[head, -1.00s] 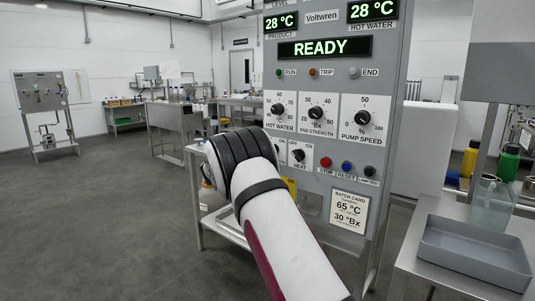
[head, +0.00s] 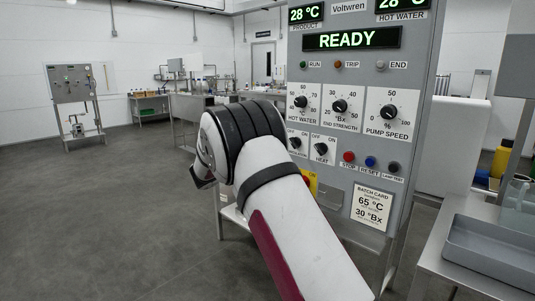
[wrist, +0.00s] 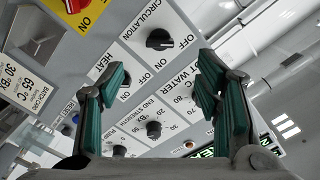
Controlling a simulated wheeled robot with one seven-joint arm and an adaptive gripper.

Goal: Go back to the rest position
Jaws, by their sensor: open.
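My gripper (wrist: 160,95) is open and empty in the wrist view, its two green-padded fingers spread apart. In the head view my arm reaches up from the bottom in front of the grey control panel (head: 420,150). The gripper's fingers are hidden behind my arm there. The panel display (head: 352,40) reads READY, with 28 °C on both small displays. The heat switch (head: 321,149) and the hot water knob (head: 301,102) are just right of my arm. The circulation switch (wrist: 159,39) shows between and above the fingers.
A grey tray (head: 490,250) rests on a steel table at the right, with a yellow bottle (head: 500,160) behind it. The grey floor at left is clear.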

